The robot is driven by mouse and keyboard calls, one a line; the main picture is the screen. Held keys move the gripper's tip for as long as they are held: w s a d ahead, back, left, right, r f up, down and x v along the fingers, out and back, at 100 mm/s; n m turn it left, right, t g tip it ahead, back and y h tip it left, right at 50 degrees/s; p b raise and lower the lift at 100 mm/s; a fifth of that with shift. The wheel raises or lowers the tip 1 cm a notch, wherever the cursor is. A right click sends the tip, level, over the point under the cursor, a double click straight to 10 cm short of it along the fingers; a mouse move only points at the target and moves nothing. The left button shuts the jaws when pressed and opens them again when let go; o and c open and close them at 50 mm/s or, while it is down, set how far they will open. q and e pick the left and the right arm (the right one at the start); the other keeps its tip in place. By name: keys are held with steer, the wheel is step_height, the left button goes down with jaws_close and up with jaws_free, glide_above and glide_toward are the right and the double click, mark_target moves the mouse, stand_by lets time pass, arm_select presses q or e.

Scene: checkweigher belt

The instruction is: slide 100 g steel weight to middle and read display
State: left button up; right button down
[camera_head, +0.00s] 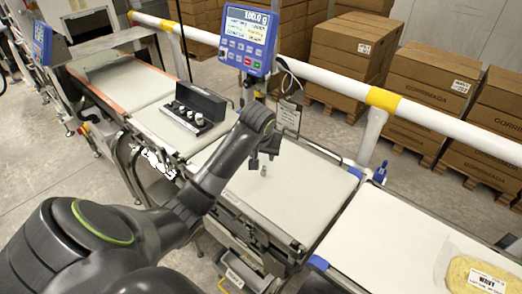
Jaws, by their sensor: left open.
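The small steel weight (263,171) stands upright on the pale weighing belt (290,200), around its middle. My left gripper (262,160) is open just above and behind the weight, its fingers pointing down. The fingers look clear of the weight, though the exact gap is hard to judge. The blue display (248,38) stands on a post behind the belt and reads 100.0 g. My right gripper is out of view.
An open black case of weights (198,108) sits on the belt to the left. A bag with yellow contents (482,275) lies on the right-hand belt. A white and yellow rail (345,85) runs behind, with stacked cartons (432,90) beyond it.

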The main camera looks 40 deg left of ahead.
arm_select(q)
steer(key=shift+v, duration=1.3)
